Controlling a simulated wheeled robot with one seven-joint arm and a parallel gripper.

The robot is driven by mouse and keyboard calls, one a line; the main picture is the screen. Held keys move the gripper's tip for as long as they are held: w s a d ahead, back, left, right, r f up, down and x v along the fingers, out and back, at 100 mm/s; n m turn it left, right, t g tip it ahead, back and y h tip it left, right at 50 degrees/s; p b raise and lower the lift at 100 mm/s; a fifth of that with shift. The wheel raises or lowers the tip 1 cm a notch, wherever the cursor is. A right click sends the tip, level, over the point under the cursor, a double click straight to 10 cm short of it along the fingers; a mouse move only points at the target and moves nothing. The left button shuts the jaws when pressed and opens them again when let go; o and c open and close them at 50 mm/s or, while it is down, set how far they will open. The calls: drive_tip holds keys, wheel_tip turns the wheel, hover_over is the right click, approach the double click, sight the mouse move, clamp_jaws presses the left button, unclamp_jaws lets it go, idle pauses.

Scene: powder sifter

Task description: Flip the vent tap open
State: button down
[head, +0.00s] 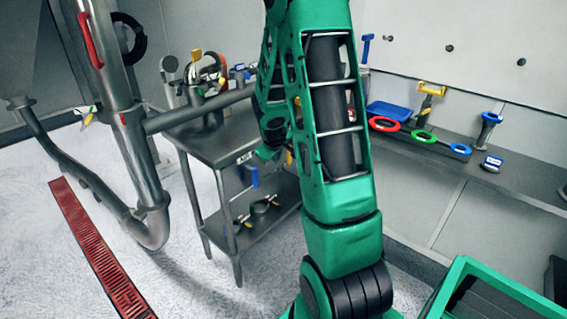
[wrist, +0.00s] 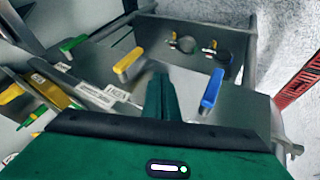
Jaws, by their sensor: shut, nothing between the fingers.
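No handle is clearly marked as the vent tap, and I cannot tell which one it is. In the wrist view a blue lever handle (wrist: 212,90) stands right of my gripper (wrist: 160,90), and a yellow lever handle (wrist: 128,65) stands to its left and farther off. A green handle (wrist: 73,44) lies at the upper left. My gripper's fingers are together and empty, apart from both nearer handles in the picture. In the head view my arm covers much of the bench area, and a blue handle (head: 252,175) hangs below the bench top.
A steel bench (head: 222,145) with a lower shelf stands beside a large vertical pipe (head: 118,110) bearing a red handle (head: 90,40). A red floor grate (head: 98,250) lies at left. A wall shelf (head: 510,178) holds coloured rings and tools. A green crate (head: 490,268) is at lower right.

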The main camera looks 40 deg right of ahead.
drive_tip(key=shift+s+d+f, duration=0.1)
drive_tip(key=shift+s+d, duration=0.05)
drive_tip(key=shift+d, duration=0.2)
drive_tip(key=w+d+f, duration=0.4)
drive_tip(key=d+f, duration=0.3)
drive_tip(key=d, duration=0.1)
drive_tip(key=shift+w+d+f, duration=0.15)
drive_tip(key=shift+w+f, duration=0.05)
drive_tip(key=shift+f, duration=0.2)
